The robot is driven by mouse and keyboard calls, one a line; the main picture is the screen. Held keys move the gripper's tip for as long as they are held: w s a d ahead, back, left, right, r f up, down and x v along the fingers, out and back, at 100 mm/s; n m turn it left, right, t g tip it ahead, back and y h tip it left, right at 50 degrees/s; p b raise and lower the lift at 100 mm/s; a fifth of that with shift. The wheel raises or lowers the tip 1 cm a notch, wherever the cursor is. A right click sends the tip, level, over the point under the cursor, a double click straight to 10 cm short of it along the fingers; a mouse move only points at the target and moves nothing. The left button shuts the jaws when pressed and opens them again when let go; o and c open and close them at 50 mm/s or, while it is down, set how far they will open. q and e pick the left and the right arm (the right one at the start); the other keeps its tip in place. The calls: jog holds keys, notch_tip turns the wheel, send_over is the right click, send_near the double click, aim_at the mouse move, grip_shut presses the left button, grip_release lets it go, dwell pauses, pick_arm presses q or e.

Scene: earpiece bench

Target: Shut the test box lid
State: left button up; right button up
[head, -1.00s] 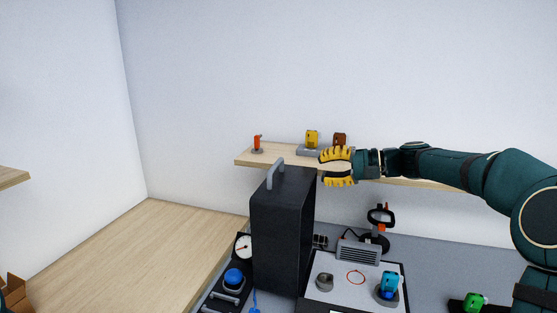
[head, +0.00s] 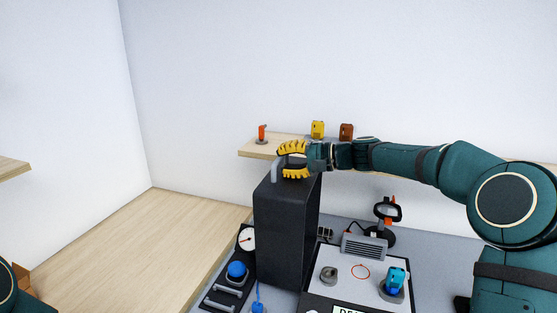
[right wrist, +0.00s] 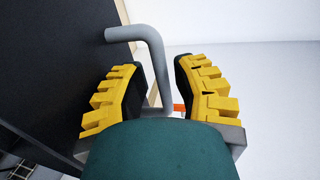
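The tall black test box lid (head: 282,235) stands upright on the bench in the head view, with a grey bar handle (head: 274,171) on its top. Its dark face also fills the left of the right wrist view (right wrist: 50,60). My right gripper (head: 281,162) is at the top of the lid, its yellow-padded fingers apart. A gap shows beside the right finger. My left gripper is out of view.
A white-topped panel (head: 342,293) with a teal earpiece (head: 395,280) lies right of the lid. A gauge (head: 248,239) and a blue button (head: 236,269) are left of it. A wooden shelf (head: 257,152) with small earpieces runs behind.

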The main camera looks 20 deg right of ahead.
jog(key=shift+x, duration=1.05)
grip_shut()
jog(key=shift+d, duration=0.1)
